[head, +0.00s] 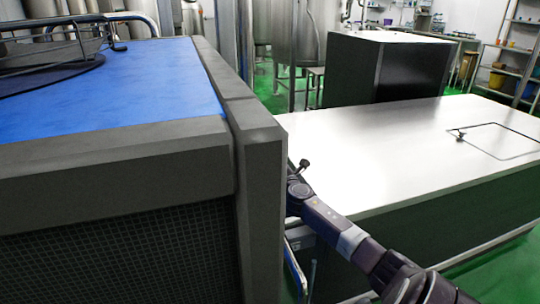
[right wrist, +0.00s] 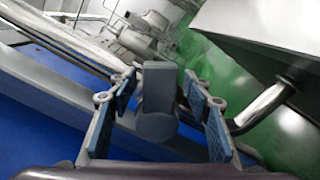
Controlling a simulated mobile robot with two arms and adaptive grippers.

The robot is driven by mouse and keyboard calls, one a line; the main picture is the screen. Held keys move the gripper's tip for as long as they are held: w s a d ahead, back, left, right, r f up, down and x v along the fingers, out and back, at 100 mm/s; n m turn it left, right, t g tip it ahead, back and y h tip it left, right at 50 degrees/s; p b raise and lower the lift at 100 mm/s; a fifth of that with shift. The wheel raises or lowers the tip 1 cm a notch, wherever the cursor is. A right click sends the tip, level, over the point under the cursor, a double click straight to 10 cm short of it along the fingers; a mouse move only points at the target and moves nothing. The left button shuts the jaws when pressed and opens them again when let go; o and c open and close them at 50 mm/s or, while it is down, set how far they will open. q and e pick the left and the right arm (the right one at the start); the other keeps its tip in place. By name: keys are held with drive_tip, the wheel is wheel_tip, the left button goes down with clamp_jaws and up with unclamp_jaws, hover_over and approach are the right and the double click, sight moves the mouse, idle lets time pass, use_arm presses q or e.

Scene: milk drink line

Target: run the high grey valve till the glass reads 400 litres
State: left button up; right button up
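In the right wrist view, my right gripper (right wrist: 161,92) has its two blue-padded fingers apart. An upright grey block with a rounded hub, seemingly the grey valve's handle (right wrist: 158,88), stands between them. Slim gaps seem to show on both sides; I cannot tell whether a finger touches it. In the head view, my right arm reaches in from the lower right and its end goes out of sight behind the grey-framed unit, so the gripper is hidden there. My left gripper is in neither view. I see no readable sight glass.
A grey-framed unit (head: 262,165) with a blue top (head: 150,85) fills the left of the head view. A pale flat-topped cabinet (head: 400,150) lies right of my arm. In the wrist view, a metal pipe (right wrist: 265,108) runs close right of the fingers.

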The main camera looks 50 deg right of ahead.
drive_tip(key=v, duration=1.2)
idle(1.0)
